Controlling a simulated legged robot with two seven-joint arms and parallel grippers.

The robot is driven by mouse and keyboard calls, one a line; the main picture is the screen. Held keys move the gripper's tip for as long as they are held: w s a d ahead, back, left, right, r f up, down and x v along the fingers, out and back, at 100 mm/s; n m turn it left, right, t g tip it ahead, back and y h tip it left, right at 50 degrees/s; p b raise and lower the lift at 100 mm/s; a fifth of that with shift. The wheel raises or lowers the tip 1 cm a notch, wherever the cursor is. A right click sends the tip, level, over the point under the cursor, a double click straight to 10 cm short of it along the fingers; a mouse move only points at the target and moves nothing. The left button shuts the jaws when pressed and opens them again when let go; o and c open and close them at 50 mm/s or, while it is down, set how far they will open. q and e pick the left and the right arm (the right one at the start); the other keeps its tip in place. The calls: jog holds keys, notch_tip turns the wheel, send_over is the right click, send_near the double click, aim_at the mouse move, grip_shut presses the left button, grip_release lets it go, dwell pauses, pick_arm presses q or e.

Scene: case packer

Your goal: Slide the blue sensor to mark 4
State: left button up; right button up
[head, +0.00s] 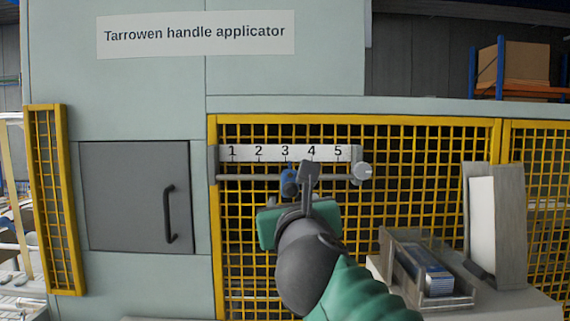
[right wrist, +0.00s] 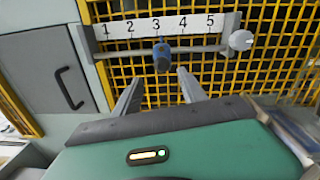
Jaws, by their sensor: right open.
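The blue sensor (head: 289,182) sits on the grey rail (head: 245,178) under the numbered scale (head: 272,153), about below mark 3. In the right wrist view the sensor (right wrist: 162,57) hangs on the rail near mark 3, its lower part ahead of my fingers. My right gripper (head: 300,175) is in front of the rail, partly covering it between marks 3 and 4. In the right wrist view its two fingers (right wrist: 159,80) are apart, with nothing between their tips. My left gripper is not in view.
A pale round knob (head: 362,172) is at the rail's right end. Yellow mesh guarding (head: 420,160) stands behind the rail. A grey door with a handle (head: 135,197) is to the left. A tray with a blue stack (head: 425,270) stands on a ledge at lower right.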

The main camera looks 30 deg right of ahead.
aim_at(291, 192)
jog(key=w+p, duration=0.1)
jog(key=p, duration=0.1)
jog(key=d+r+p, duration=0.1)
jog(key=p, duration=0.1)
jog(key=shift+w+d, duration=0.2)
jog(key=shift+w, duration=0.2)
jog(key=x, duration=0.3)
jog(key=f+x, duration=0.1)
jog(key=x, duration=0.2)
jog(key=shift+w+f, duration=0.1)
jog(key=shift+w+d, duration=0.1)
jog(key=shift+d, duration=0.15)
jog(key=shift+s+a, duration=0.3)
jog(key=shift+s, duration=0.05)
jog(key=c, duration=0.5)
jog(key=shift+a, duration=0.15)
jog(key=c, duration=0.4)
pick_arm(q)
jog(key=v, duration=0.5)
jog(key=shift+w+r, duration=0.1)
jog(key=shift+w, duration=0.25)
pick_arm(e)
grip_shut()
